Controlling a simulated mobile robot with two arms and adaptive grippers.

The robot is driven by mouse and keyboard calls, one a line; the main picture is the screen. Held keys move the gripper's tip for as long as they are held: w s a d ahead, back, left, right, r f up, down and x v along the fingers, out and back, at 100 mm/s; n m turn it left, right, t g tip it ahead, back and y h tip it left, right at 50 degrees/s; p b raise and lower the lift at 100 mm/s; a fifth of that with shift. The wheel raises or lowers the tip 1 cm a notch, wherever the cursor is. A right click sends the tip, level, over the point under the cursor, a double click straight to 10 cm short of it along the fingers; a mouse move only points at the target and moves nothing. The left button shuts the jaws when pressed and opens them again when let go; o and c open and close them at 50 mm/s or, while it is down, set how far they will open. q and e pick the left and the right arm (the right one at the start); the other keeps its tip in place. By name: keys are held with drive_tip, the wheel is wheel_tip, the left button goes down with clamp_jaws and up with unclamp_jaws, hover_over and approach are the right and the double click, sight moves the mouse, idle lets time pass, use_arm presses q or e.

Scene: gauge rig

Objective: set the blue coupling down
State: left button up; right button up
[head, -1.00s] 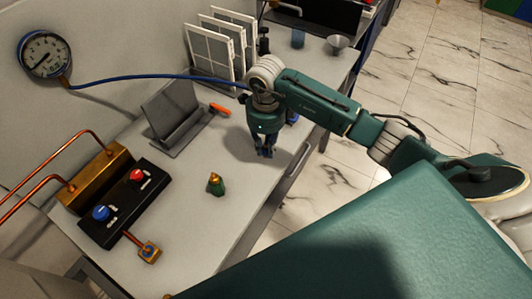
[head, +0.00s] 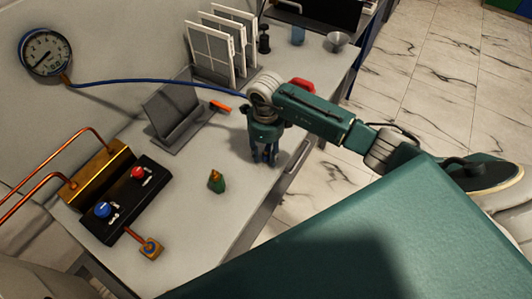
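My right gripper (head: 264,156) points down over the grey worktop near its right edge. Its fingers look apart, and I see nothing held between them. The blue hose (head: 150,80) runs from the round gauge (head: 45,51) to behind my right wrist, where its end is hidden. I cannot make out the blue coupling; my gripper and arm cover that spot. My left gripper is not in view.
A green fitting (head: 217,181) stands left of the gripper. A black panel with a blue knob (head: 102,209) and a red knob (head: 138,172), a dark stand (head: 175,113) and white framed panels (head: 222,45) stand around. The worktop (head: 205,228) is bare in front.

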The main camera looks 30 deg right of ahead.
drive_tip(key=shift+r+p, duration=0.3)
wheel_tip(320, 180, up, 10)
drive_tip(key=b, duration=0.4)
drive_tip(key=shift+w+r, duration=0.1)
drive_tip(key=shift+r, duration=0.8)
